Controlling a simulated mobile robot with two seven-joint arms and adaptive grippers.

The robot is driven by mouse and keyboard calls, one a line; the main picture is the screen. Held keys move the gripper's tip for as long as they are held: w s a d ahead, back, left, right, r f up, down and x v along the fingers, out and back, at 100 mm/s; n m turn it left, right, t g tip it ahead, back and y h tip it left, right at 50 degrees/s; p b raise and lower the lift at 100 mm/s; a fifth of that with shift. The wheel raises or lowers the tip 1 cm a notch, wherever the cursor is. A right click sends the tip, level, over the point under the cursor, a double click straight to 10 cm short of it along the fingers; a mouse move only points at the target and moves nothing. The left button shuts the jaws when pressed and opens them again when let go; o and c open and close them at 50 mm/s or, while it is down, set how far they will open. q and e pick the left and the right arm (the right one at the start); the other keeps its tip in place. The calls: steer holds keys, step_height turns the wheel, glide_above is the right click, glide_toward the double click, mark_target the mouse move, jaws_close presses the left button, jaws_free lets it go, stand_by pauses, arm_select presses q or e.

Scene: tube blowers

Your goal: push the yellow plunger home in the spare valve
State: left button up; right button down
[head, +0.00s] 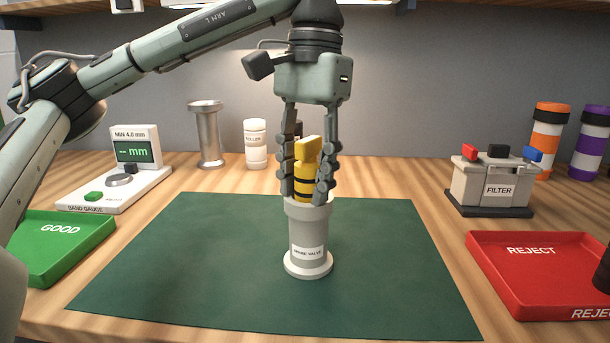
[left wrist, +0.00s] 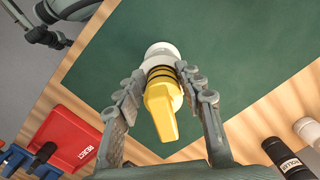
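The spare valve (head: 308,232), a pale grey cylinder on a round foot, stands upright on the green mat. The yellow plunger (head: 303,183), with black rings and a flat yellow tab, stands up out of the valve's top. It also shows in the left wrist view (left wrist: 163,110), its rings still visible outside the valve body. My left gripper (head: 305,192) points straight down over the valve. Its fingers lie on both sides of the plunger and look closed against it, fingertips near the valve's rim. The contact faces are partly hidden. My right gripper does not show clearly.
The green mat (head: 180,270) is clear around the valve. A green GOOD tray (head: 60,258) and band gauge (head: 125,178) are at left. A red REJECT tray (head: 520,268) and filter box (head: 490,185) are at right.

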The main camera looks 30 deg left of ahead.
arm_select(q)
steer(key=shift+o, duration=1.3)
steer(key=shift+f, duration=0.15)
steer(key=r, duration=0.4)
steer(key=w+r, duration=0.1)
steer(key=r, duration=0.7)
steer(key=shift+w, duration=0.2)
